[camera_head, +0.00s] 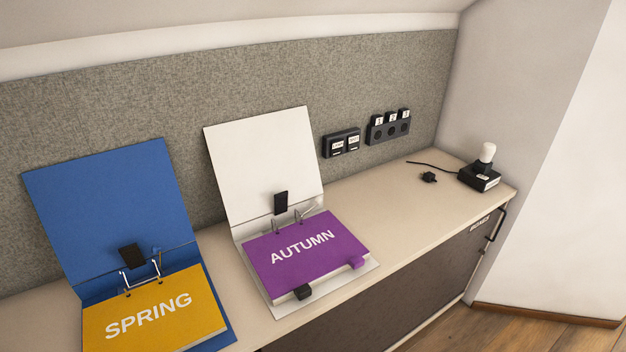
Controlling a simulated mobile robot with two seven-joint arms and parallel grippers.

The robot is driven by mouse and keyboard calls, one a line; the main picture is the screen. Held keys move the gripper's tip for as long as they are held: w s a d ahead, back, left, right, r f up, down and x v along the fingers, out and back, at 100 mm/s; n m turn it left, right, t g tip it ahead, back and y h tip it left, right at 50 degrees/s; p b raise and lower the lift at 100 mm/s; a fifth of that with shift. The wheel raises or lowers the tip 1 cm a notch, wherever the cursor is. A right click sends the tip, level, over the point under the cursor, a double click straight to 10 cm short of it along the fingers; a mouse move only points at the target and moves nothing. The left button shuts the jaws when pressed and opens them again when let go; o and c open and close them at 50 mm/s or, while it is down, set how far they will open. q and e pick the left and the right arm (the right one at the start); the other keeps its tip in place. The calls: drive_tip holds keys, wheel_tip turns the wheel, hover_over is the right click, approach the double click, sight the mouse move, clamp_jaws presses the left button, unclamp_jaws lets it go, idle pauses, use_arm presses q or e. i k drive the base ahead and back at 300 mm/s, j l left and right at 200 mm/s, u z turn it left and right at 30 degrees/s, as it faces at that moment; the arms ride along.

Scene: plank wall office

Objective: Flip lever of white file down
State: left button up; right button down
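The white file (262,155) lies open on the counter, its cover leaning back against the grey felt panel. Its black lever (280,203) sticks up at the hinge, above the metal rings. A purple "AUTUMN" booklet (322,262) lies on the file's lower half, against the rings. Neither of my grippers is in view.
An open blue file (110,205) with a black lever (132,256) and a yellow "SPRING" booklet (155,312) stands left. The counter (400,210) between is clear.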

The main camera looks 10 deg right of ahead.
sight(318, 200)
drive_tip(key=i+l, duration=0.15)
drive_tip(key=l, duration=0.25)
drive_tip(key=i+l+u, duration=0.1)
drive_tip(key=l, duration=0.25)
drive_tip(key=i+l, duration=0.2)
drive_tip(key=l, duration=0.2)
drive_tip(key=i+l+u, duration=0.1)
drive_tip(key=l, duration=0.3)
drive_tip(key=i, duration=0.05)
